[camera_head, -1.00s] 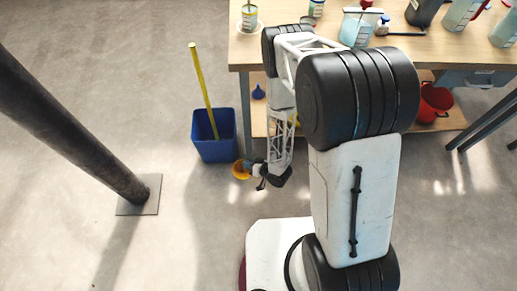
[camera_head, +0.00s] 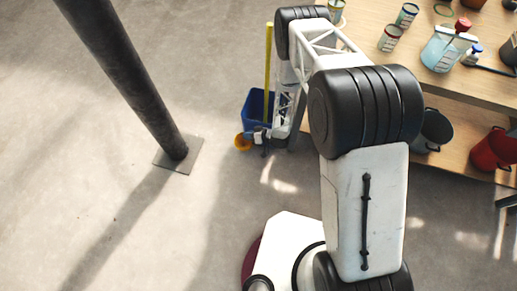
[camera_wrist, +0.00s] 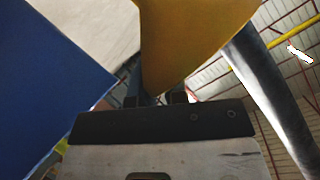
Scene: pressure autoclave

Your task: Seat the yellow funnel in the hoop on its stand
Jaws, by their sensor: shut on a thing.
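The yellow funnel (camera_head: 242,142) is held low over the floor, in front of the blue bin in the head view. It fills the top middle of the wrist view (camera_wrist: 195,40). My gripper (camera_head: 260,138) is shut on the funnel; in the wrist view its fingers (camera_wrist: 157,98) meet the funnel's lower end. A thin green ring (camera_head: 444,10) shows at the top of the table in the head view; I cannot tell whether it is the hoop, and no stand is clear under it.
A blue bin (camera_head: 258,103) with a yellow pole (camera_head: 268,60) stands by the table's left end. The wooden table (camera_head: 400,62) carries cans and a jug (camera_head: 445,50). Pots stand on its lower shelf. A dark pillar (camera_head: 125,75) rises at left; floor between is clear.

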